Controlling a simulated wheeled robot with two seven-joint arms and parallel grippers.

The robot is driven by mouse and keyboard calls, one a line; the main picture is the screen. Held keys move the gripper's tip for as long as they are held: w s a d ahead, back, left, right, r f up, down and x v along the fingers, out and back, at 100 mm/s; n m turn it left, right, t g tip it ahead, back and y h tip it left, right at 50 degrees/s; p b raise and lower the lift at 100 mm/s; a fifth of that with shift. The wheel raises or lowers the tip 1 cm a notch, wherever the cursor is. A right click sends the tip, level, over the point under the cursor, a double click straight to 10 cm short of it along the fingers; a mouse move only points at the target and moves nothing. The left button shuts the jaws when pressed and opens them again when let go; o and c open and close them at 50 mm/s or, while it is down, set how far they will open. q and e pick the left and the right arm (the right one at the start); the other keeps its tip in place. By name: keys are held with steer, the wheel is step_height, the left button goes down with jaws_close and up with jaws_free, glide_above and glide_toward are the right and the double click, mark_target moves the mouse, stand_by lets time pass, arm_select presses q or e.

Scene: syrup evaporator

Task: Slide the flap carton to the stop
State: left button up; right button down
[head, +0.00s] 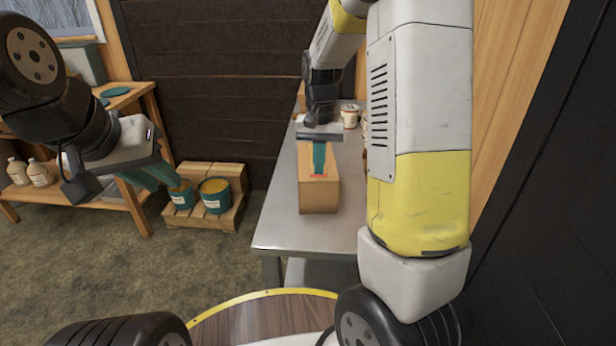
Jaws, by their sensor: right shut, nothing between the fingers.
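The carton (318,196), a brown cardboard box, stands on the steel table (283,232) near its left edge. A small red mark shows on its top. My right gripper (319,172) points down with its teal fingers shut and empty. Its fingertips are at the carton's top; I cannot tell whether they touch it. My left gripper (168,180) hangs off to the left, away from the table, and its finger gap is unclear. I cannot make out the stop; my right arm hides much of the table's right side.
A white tub (349,116) and other small containers stand farther back on the table. Teal cans (215,196) sit on a wooden step stand (213,170) at left. Jugs (38,172) stand on a wooden shelf. A dark wall closes the back.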

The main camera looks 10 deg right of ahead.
step_height(320, 180, down, 10)
glide_above(314, 198)
steer(key=s+d, duration=0.1)
steer(key=s, duration=0.1)
steer(key=shift+w, duration=0.2)
